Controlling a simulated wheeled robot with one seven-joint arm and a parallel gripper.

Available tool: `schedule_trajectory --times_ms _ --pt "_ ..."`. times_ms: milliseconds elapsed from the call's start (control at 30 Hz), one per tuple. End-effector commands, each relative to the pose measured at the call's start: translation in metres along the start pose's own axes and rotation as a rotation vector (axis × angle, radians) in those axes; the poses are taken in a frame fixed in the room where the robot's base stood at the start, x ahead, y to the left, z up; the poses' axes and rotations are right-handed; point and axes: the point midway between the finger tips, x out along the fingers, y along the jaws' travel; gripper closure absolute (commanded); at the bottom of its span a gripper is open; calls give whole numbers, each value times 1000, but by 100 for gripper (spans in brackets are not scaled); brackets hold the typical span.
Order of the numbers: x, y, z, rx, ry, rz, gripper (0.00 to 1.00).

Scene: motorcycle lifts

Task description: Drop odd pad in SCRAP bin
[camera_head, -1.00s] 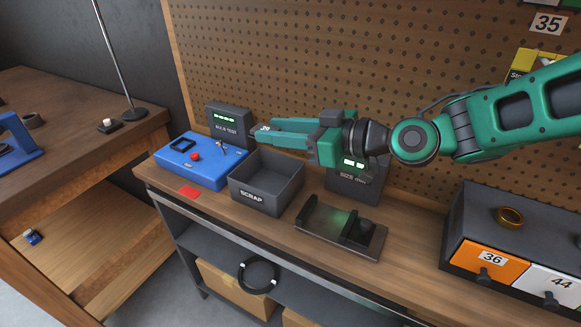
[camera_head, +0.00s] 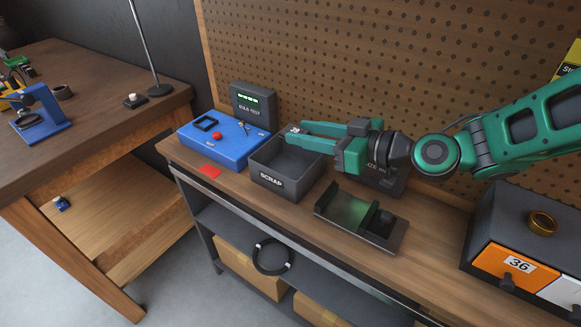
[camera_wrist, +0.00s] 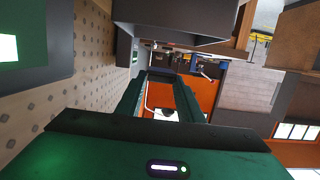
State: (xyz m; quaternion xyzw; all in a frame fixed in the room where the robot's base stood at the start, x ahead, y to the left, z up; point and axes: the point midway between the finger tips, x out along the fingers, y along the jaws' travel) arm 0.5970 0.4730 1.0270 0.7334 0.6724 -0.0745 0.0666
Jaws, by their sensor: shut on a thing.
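The SCRAP bin (camera_head: 284,188) is an open dark grey box with white lettering, standing on the bench's left part. My gripper (camera_head: 297,132) reaches in from the right, green fingers pointing left, across the bin's back rim in the picture. It is shut on the pad (camera_head: 293,129), a small dark piece with a white number mark at the fingertips, mostly hidden by them. The pad appears above the bin's rim; its exact depth over the bin is hard to tell. In the wrist view the gripper's two fingers (camera_wrist: 162,95) show; the pad is not clear there.
A dark gauge tray (camera_head: 346,208) lies to the right. A drawer cabinet (camera_head: 520,222) with a brass ring (camera_head: 542,223) stands far right. A pegboard rises behind.

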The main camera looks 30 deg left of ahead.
Motion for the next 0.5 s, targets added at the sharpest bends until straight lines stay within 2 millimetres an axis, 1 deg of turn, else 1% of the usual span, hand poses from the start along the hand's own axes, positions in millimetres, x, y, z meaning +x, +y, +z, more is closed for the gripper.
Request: schedule_trajectory --times_ms 233,267,300,333,367,500 --pt "0 0 0 0 1 0 91" --pt "0 0 0 -1 1 0 64" --pt "0 0 0 -1 1 0 54" --pt "0 0 0 -1 1 0 47" --pt "0 0 0 -1 1 0 44" --pt "0 0 0 -1 1 0 44"
